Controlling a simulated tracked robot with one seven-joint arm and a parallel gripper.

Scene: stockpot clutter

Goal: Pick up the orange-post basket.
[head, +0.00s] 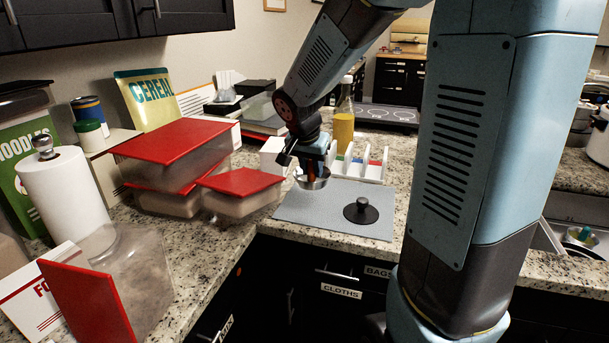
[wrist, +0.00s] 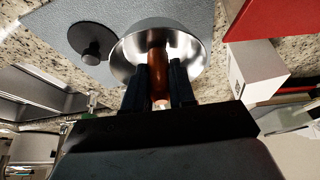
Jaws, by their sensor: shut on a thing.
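The orange-post basket (head: 314,185) is a shiny round metal bowl with an upright orange-brown post at its middle. In the head view it is at the back left of the grey mat (head: 318,213). My gripper (head: 311,169) points down over it and is shut on the post. In the wrist view the bowl (wrist: 192,45) fills the upper middle, and the two dark fingers of my gripper (wrist: 158,84) stand on either side of the post (wrist: 157,62). I cannot tell whether the bowl touches the mat or hangs just above it.
A black knobbed disc (head: 361,210) lies on the mat to the right. A white box (head: 274,156) and red-lidded containers (head: 240,182) stand left of the basket. A white slotted rack (head: 362,170) and an oil bottle (head: 344,120) stand behind. The mat's front left is clear.

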